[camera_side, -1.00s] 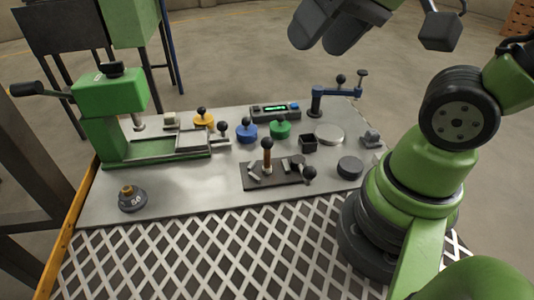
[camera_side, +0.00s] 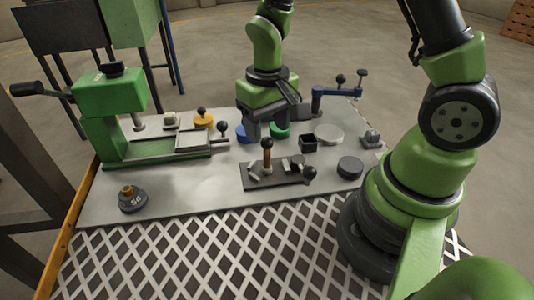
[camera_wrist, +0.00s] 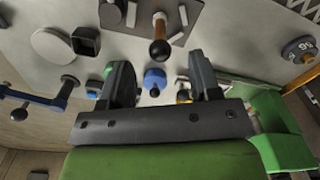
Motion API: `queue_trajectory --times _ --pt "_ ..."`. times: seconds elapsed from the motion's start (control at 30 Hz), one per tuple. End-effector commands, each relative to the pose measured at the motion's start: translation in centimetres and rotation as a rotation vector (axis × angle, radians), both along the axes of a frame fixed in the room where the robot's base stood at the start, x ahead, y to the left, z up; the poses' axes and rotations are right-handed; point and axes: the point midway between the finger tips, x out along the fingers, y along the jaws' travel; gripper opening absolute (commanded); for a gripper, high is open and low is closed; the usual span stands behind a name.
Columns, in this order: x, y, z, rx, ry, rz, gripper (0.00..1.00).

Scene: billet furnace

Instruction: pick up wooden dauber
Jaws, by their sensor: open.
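The wooden dauber (camera_side: 267,156) stands upright, with a brown handle and dark top, on a dark rack (camera_side: 254,181) near the table's middle. In the wrist view the dauber (camera_wrist: 160,38) is at top centre, beyond and between my fingertips. My gripper (camera_side: 268,128) is open and empty, pointing down behind the dauber, apart from it. In the wrist view my gripper's fingers (camera_wrist: 163,78) are spread wide, with a blue lidded pot (camera_wrist: 155,80) showing between them.
A green press (camera_side: 112,110) stands at left, with a weight (camera_side: 132,198) before it. Blue, green (camera_side: 281,129) and yellow (camera_side: 203,120) knobbed pots are near my gripper. A black square cup (camera_side: 308,143), a round disc (camera_side: 350,167) and a blue stand (camera_side: 337,92) are at right.

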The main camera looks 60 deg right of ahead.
Motion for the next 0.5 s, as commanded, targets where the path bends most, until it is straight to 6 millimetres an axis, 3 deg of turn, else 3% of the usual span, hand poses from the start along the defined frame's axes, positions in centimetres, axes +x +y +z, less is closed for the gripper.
queue_trajectory --times 0.5 --pt "0.1 -0.1 -5.7 0.002 0.003 0.000 0.57"
